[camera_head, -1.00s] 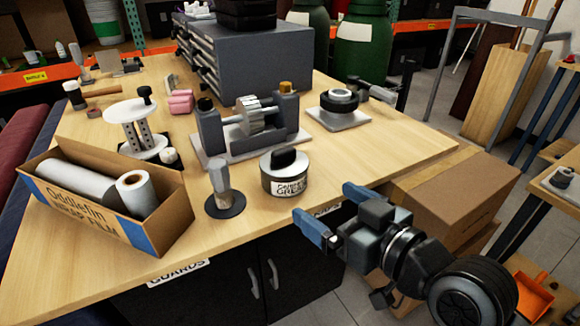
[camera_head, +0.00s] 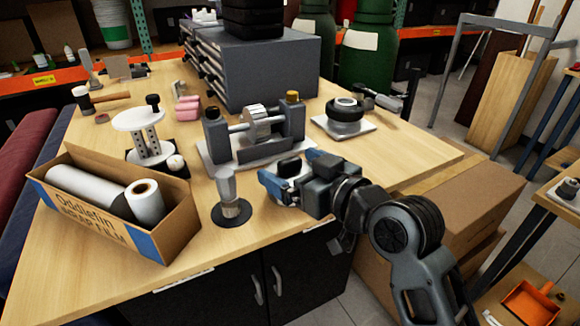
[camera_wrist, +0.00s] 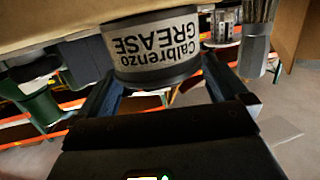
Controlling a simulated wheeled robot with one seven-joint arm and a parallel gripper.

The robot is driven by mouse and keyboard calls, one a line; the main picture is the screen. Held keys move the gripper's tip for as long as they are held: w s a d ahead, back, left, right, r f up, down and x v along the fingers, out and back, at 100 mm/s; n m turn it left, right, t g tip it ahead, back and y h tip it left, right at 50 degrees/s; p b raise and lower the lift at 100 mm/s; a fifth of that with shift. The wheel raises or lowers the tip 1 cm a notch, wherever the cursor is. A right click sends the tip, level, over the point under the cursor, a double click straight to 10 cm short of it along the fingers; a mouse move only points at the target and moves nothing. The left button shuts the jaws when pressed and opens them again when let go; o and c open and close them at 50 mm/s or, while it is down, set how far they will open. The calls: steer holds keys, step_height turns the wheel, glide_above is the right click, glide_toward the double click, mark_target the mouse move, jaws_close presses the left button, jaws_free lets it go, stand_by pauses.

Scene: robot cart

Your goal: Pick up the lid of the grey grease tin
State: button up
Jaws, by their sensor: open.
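The grey grease tin (camera_wrist: 155,45) is close in front of the wrist camera, upside down in that view, its label reading "Calbrenzo GREASE". Its dark lid (camera_wrist: 160,82) lies toward my gripper's side of the picture. In the head view the lid's black knob (camera_head: 289,167) shows above my gripper, which hides most of the tin. My gripper (camera_head: 288,174) is open, with blue fingers. In the wrist view its fingers (camera_wrist: 161,72) reach to either side of the lid end of the tin. I cannot tell whether they touch it.
A brush (camera_head: 229,198) stands upright just left of the tin. A wrap film box (camera_head: 150,240) is at the left front. A roller fixture (camera_head: 255,135) stands behind the tin, and a round part on a white base (camera_head: 345,118) is at the back right. The right table corner is bare.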

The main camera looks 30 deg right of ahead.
steer(key=shift+w+a+f, duration=0.1)
steer(key=shift+w+a, duration=0.05)
steer(key=shift+w, duration=0.55)
steer(key=shift+c, duration=0.3)
steer(key=c, duration=0.6)
